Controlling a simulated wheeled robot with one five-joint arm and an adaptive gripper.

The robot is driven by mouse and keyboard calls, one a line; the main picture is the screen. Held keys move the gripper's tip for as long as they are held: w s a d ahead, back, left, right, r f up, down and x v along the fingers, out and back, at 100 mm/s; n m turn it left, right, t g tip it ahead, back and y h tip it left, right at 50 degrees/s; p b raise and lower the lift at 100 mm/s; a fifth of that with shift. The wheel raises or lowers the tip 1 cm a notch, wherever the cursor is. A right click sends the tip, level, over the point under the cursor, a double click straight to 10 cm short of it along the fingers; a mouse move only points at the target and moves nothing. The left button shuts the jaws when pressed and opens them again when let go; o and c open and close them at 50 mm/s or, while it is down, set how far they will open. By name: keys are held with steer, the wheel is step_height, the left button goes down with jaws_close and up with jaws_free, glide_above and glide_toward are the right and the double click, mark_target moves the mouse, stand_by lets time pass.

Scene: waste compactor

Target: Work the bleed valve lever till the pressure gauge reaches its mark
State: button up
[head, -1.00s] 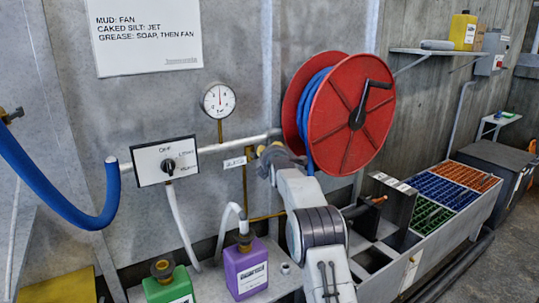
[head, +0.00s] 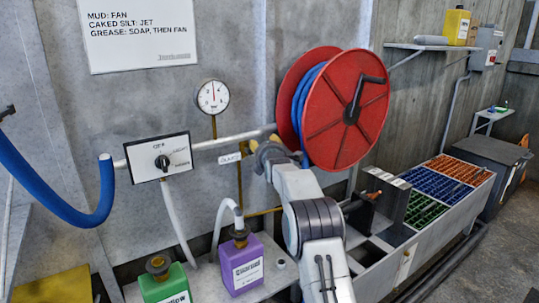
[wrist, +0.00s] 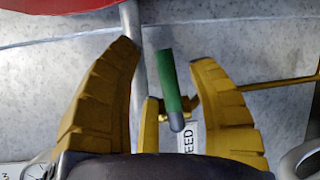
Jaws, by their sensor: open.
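The bleed valve lever, a green handle with a grey tip (wrist: 174,85), stands between my gripper's two yellow fingers in the wrist view. My gripper (wrist: 163,80) is open, one finger on each side of the lever, with gaps visible on both sides. In the head view my gripper (head: 266,152) is at the pipe just left of the hose reel and hides the lever. The white label (head: 230,158) is beside it; its letters "EED" show in the wrist view (wrist: 187,138). The round pressure gauge (head: 212,97) is up and left; its needle points roughly upward. Its mark is too small to read.
The red hose reel (head: 345,110) is close to the right of my gripper. A selector panel (head: 160,158) is on the pipe to the left. Purple (head: 240,265) and green (head: 165,284) bottles stand below. A trough with coloured grates (head: 430,195) is at the right.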

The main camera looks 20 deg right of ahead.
steer(key=v, duration=1.1)
steer(key=shift+s, duration=0.1)
steer(key=shift+c, duration=0.5)
